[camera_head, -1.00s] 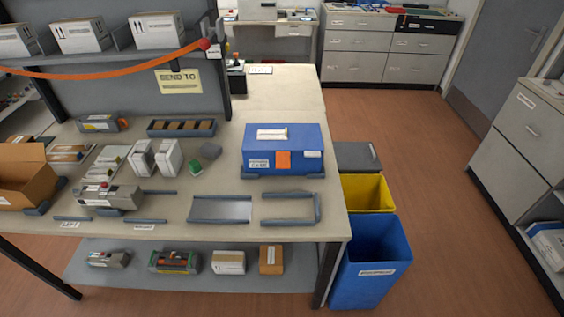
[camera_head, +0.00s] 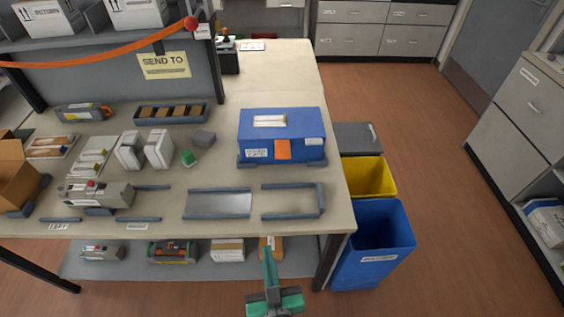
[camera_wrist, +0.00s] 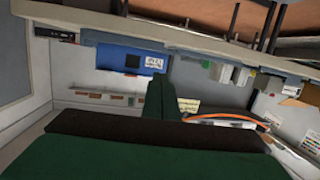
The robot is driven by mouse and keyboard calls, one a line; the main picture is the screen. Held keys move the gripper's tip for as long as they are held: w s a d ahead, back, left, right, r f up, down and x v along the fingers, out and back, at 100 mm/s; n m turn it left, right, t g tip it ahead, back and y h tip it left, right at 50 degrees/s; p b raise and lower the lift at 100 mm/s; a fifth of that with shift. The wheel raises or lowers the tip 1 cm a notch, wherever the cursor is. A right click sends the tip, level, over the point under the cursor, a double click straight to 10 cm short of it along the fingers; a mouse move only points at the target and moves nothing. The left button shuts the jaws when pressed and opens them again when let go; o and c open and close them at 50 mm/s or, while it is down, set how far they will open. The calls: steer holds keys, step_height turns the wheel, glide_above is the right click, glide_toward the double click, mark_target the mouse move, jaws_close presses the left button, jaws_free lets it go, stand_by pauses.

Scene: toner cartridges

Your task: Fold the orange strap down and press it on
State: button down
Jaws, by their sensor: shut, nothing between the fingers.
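The blue case (camera_head: 282,132) stands upright on the bench at its right side, with a white label on its front. A short orange strap (camera_head: 283,149) shows at the front of the case, right of that label. The case shows upside down in the wrist view (camera_wrist: 108,59), with a dark square on its front; I cannot tell whether that is the strap's underside. My gripper (camera_head: 268,254) is in front of the bench's front edge, below and nearer than the case, apart from it. It is shut and empty. Its green finger (camera_wrist: 160,96) shows in the wrist view.
A grey tray (camera_head: 218,205) and a U-shaped rail frame (camera_head: 320,198) lie in front of the case. Cartridges and boxes stand to the left. A yellow bin (camera_head: 368,177) and a blue bin (camera_head: 382,240) stand right of the bench. Another orange band (camera_head: 90,64) hangs across the shelf.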

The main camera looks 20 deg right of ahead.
steer(key=w+d+r+m+h, duration=0.2)
steer(key=w+d+r, duration=0.7)
steer(key=w+r, duration=0.45)
glide_toward(283, 149)
step_height(283, 149, up, 4)
steer(key=w, duration=0.2)
steer(key=shift+w+f, duration=0.3)
steer(key=shift+f, duration=0.75)
steer(key=shift+w+f, duration=0.25)
steer(key=shift+f, duration=0.8)
steer(key=shift+d+f, duration=0.1)
steer(key=shift+f, duration=0.05)
